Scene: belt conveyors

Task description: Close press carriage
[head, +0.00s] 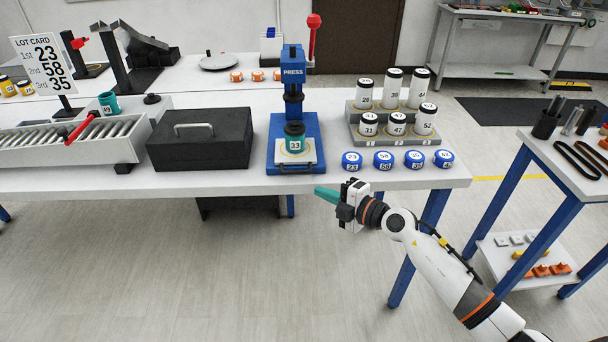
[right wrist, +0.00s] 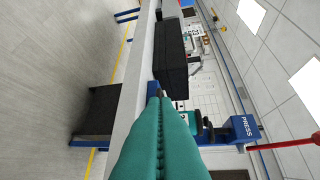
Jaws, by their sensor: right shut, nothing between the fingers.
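The blue press (head: 292,75), with a red lever, stands at the table's front middle. Its white carriage plate (head: 311,158) is at the front of the blue base, with a dark handle (head: 297,170) by the table edge. In the right wrist view the fingers (right wrist: 158,100) point toward the table edge; the press (right wrist: 245,128) is partly hidden. My left gripper is not in view.
Left of the press sits a black box (head: 200,139) with a handle. Right of it are blue-rimmed pucks (head: 383,160) and a grey stepped rack (head: 395,138) with several numbered cylinders. A lot card (head: 42,63) reads 23, 58, 35. Floor in front is clear.

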